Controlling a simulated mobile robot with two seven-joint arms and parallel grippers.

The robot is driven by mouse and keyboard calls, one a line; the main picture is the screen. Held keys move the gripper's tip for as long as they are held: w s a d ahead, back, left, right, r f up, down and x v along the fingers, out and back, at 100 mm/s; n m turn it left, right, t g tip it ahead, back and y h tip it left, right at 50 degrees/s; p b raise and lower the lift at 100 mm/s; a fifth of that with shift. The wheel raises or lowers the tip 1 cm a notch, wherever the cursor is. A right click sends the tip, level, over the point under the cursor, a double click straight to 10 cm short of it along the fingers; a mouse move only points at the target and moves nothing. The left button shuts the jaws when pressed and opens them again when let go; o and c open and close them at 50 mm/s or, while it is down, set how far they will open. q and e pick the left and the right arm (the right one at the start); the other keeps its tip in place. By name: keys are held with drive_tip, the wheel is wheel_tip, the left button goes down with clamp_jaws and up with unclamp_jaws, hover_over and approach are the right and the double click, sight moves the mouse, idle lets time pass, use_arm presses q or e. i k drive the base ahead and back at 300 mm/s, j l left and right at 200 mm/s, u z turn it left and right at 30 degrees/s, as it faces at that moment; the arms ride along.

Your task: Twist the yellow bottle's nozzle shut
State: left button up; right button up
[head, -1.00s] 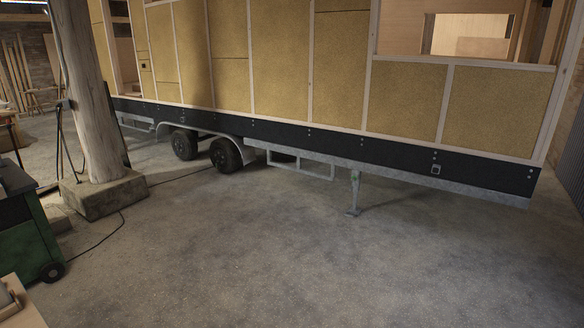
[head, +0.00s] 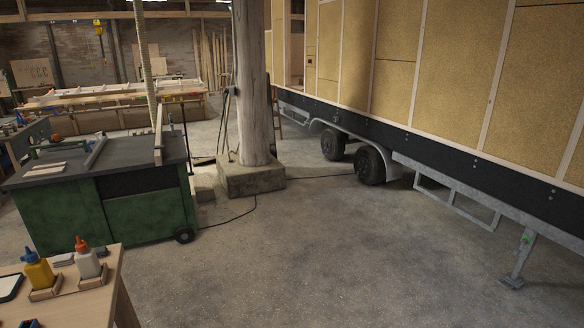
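The yellow bottle (head: 38,271) stands upright at the lower left of the head view, on a wooden table (head: 98,296). It has a blue nozzle (head: 29,255) on top; whether the nozzle is open or shut is too small to tell. It sits in or behind a small wooden holder (head: 45,293). A whitish bottle (head: 88,264) with an orange nozzle (head: 82,243) stands just to its right in a similar holder. Neither of my grippers shows in the view.
A green workbench (head: 146,211) on wheels stands behind the table. A thick wooden post (head: 252,90) on a stone block (head: 250,178) rises beyond it. The trailer hut (head: 430,70) fills the right. The concrete floor (head: 320,250) between is open, with a black cable near the post.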

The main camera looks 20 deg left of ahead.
sight(30, 257)
drive_tip(key=i+u, duration=0.15)
drive_tip(key=u, duration=0.25)
drive_tip(key=i+u, duration=0.15)
drive_tip(key=u, duration=0.2)
drive_tip(key=i+l+u, duration=0.15)
drive_tip(key=u, duration=0.25)
drive_tip(key=i+l+u, duration=0.15)
drive_tip(key=u, duration=0.25)
drive_tip(key=i+l+u, duration=0.15)
drive_tip(key=u, duration=0.3)
drive_tip(key=i+l+u, duration=0.15)
drive_tip(key=u, duration=0.35)
drive_tip(key=i+l+u, duration=0.1)
drive_tip(key=l+u, duration=0.15)
drive_tip(key=u, duration=0.2)
drive_tip(key=i+l+u, duration=0.1)
drive_tip(key=l+u, duration=0.25)
drive_tip(key=i+l+u, duration=0.1)
drive_tip(key=u, duration=0.3)
drive_tip(key=l+u, duration=0.7)
drive_tip(key=l, duration=0.15)
drive_tip(key=l+u, duration=0.35)
drive_tip(key=l, duration=0.15)
